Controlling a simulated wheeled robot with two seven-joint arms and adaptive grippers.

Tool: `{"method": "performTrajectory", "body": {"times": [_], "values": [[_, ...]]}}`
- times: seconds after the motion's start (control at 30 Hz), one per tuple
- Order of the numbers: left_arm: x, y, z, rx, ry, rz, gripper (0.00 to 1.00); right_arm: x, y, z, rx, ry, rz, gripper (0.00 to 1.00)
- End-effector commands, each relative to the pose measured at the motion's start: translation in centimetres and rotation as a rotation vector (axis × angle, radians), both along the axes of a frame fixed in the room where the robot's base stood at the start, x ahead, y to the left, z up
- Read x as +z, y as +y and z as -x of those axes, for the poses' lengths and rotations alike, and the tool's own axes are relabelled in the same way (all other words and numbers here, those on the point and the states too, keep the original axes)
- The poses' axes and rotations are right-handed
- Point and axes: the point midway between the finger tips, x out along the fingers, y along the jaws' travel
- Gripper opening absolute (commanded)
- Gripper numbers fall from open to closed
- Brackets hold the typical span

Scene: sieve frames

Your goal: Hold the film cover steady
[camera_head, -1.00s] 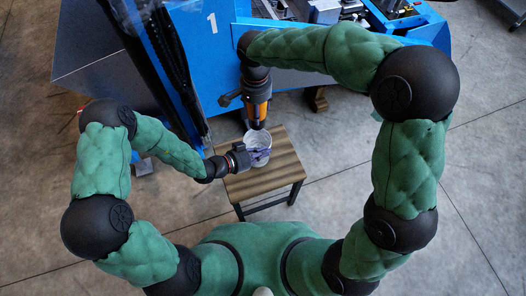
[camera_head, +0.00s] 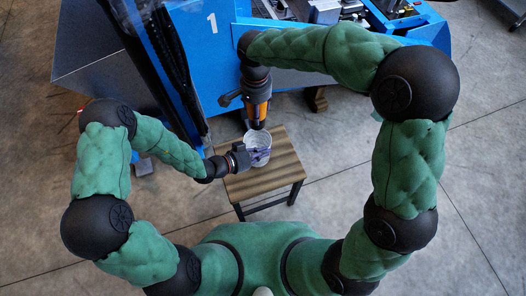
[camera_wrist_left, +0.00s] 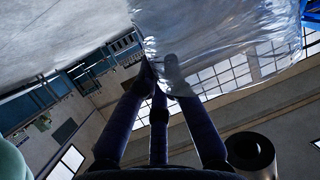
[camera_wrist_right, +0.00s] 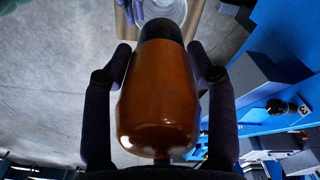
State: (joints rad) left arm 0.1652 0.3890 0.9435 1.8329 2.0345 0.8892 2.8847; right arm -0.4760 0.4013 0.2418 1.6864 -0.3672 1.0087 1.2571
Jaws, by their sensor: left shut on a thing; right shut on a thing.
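The film cover (camera_wrist_left: 230,45) is clear, shiny and wrinkled; it hangs beside a pale surface in the left wrist view. My left gripper (camera_head: 258,154), purple-fingered, is shut on it at its lower edge. In the head view the white round container (camera_head: 256,139) stands on the wooden stool, with my left gripper at its near side. My right gripper (camera_wrist_right: 158,65) is shut on an orange-brown bottle (camera_wrist_right: 158,105) with a dark end. The dark end points down at the container. The container's contents are hidden.
The wooden stool (camera_head: 275,176) has bare top to the right of the container. A blue machine (camera_head: 213,70) marked 1 stands close behind. Grey floor (camera_head: 345,185) lies open to the right of the stool.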

Motion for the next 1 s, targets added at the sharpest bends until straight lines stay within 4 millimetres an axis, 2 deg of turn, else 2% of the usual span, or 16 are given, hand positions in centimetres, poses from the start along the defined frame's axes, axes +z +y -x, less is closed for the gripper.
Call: {"method": "performTrajectory", "body": {"times": [0.43, 1.0], "values": [[-0.1, 0.0, 0.1, -0.001, 0.003, -0.001, 0.00, -0.2, 0.0, 0.0, 0.000, -0.001, 0.000, 0.10], [-0.1, 0.0, 0.1, -0.001, 0.004, 0.000, 0.00, -3.5, 0.0, 0.0, 0.000, -0.001, -0.001, 0.10]]}}
